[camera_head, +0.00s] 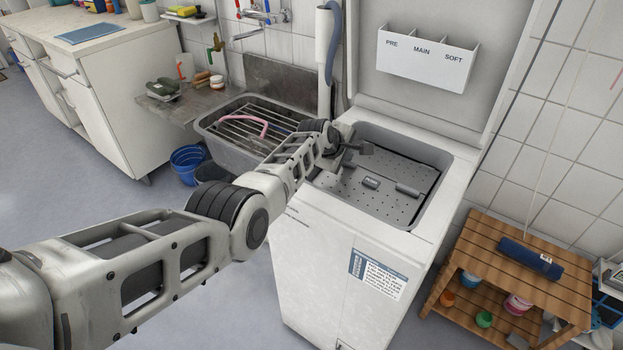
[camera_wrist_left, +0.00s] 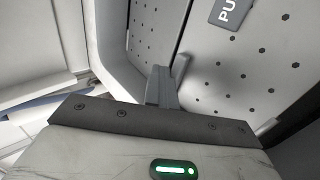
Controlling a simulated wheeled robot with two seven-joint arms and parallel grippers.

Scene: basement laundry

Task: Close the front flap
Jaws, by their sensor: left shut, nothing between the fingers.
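A white top-loading washer (camera_head: 330,255) stands with its lid raised. In its opening is a grey perforated drum surface (camera_head: 372,208) with dark tabs (camera_head: 371,183). The wrist view shows the perforated metal (camera_wrist_left: 255,70) close up, with a seam and a grey tab (camera_wrist_left: 232,12) lettered "PU". I cannot tell which panel is the front flap or how far shut it is. My left gripper (camera_head: 362,152) is over the left rear of the opening. Its fingers (camera_wrist_left: 163,85) are shut and empty, close to the perforated metal; contact is unclear. My right gripper is out of view.
The raised lid (camera_head: 430,90) stands behind the opening, with a detergent tray (camera_head: 427,60). A grey hose hangs at its left. A sink (camera_head: 222,140) with a rack is left of the washer. A slatted wooden stand (camera_head: 480,255) is at right. Floor is clear in front.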

